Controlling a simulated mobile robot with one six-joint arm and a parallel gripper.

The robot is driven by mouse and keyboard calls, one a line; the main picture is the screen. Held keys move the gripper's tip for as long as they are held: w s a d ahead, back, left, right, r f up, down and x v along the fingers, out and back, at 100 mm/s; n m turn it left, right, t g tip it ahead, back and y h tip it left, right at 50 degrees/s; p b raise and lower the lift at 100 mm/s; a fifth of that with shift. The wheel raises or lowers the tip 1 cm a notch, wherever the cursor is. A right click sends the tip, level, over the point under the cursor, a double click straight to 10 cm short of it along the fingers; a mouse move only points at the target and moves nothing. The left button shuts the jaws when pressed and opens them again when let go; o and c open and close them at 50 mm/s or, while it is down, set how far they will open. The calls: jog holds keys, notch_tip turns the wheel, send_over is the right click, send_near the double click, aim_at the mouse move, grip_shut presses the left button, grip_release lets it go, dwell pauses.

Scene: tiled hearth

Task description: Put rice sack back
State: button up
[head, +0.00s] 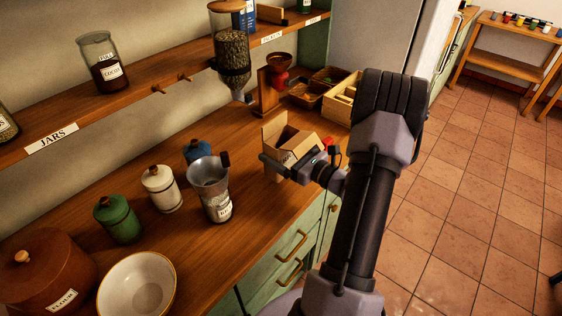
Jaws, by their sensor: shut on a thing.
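A tan, open-topped package (273,135) with raised flaps is at the right part of the wooden counter, with a small dark mark on its near face. It looks like a cardboard box or stiff paper sack; I cannot read a rice label on it. My gripper (283,165) reaches in from the right, shut across the near side of this package. The fingers cover part of it, and I cannot tell whether its base touches the counter. No other sack clearly shows.
A metal funnel (209,176) sits on a labelled jar left of my gripper. Several canisters, including a white one (161,189), and a bowl (137,286) stand further left. Wooden crates (342,104) stand behind right. A shelf labelled JARS (52,138) runs above; bare counter lies between.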

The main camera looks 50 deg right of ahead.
aim_at(289, 164)
notch_tip(289, 164, down, 4)
jog(key=shift+r+b, duration=0.1)
jog(key=shift+b, duration=0.7)
jog(key=shift+a+r, duration=0.1)
jog(key=shift+r, duration=0.1)
jog(key=shift+f, duration=0.15)
jog(key=o, duration=1.6)
jog(key=shift+o, duration=0.2)
jog(key=shift+s, duration=0.1)
